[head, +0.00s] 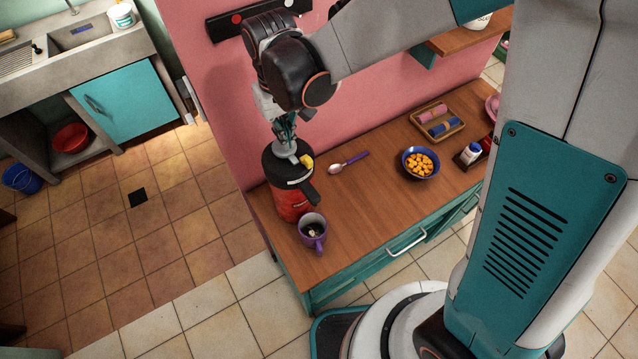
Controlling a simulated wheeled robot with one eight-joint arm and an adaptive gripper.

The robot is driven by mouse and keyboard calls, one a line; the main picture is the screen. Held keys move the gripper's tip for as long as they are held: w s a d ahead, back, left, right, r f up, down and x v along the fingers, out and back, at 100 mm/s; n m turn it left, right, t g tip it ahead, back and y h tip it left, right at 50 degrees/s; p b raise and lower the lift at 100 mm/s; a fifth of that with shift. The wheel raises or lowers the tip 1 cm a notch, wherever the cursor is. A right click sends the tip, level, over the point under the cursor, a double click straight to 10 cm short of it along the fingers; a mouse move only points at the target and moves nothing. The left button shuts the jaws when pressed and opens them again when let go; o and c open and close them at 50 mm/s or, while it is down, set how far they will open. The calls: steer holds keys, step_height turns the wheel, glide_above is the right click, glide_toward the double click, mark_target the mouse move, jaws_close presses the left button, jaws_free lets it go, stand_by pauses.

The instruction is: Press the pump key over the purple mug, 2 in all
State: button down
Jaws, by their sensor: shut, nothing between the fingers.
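A red pump flask (291,203) with a black top stands at the left end of the wooden counter. A pale round pump key (285,147) sits on its top. The purple mug (314,241) stands upright in front of the flask, below its dark spout (310,195), with something dark and pale inside. My gripper (286,138) is shut and empty, pointing down right over the pump key. I cannot tell whether its tips touch the key, and the fingers partly hide it.
A wooden counter (345,215) carries a purple-handled spoon (349,162), a blue bowl (409,167) of orange pieces, a tray (459,133) with rolled cloths and a small white-and-blue bottle (471,152). The pink wall (350,105) stands close behind. The counter's middle front is clear.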

step_height(320, 180, up, 6)
steer(key=p, duration=0.2)
steer(key=shift+s+f+p, duration=0.15)
steer(key=shift+f+p, duration=0.05)
steer(key=shift+p, duration=0.2)
